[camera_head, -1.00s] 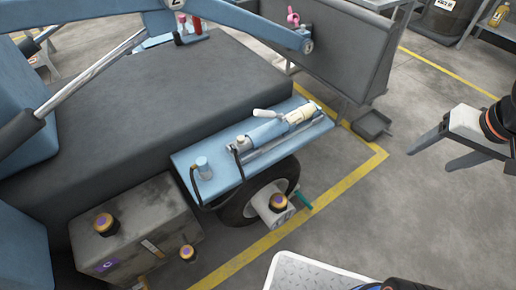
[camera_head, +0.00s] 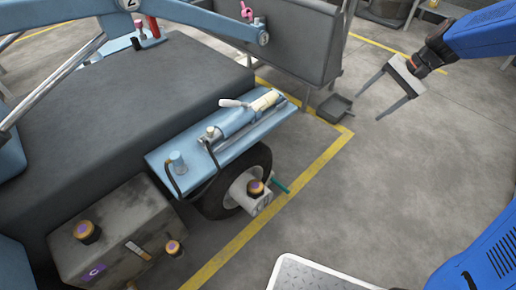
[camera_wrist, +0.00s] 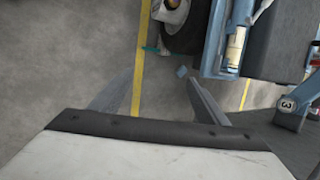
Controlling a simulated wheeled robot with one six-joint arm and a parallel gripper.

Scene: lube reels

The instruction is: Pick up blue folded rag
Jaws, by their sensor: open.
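My gripper (camera_head: 369,107) is at the upper right of the head view, open and empty, above the floor right of the yellow line. Its two fingers also show in the wrist view (camera_wrist: 160,76), spread apart. A small flat blue piece, possibly the blue folded rag (camera_wrist: 182,71), lies on the floor in the wrist view, near the right fingertip in the picture and apart from it. It is too small to be sure. I make out no rag in the head view; the cart's blue side plate may hide it.
The cart's blue side plate (camera_head: 205,150) carries a pump and hoses above a black wheel (camera_head: 225,195). A teal rod (camera_head: 280,186) sticks out by the wheel. A dark tray (camera_head: 335,108) lies near the yellow line's corner (camera_head: 345,133). The floor right of the line is open.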

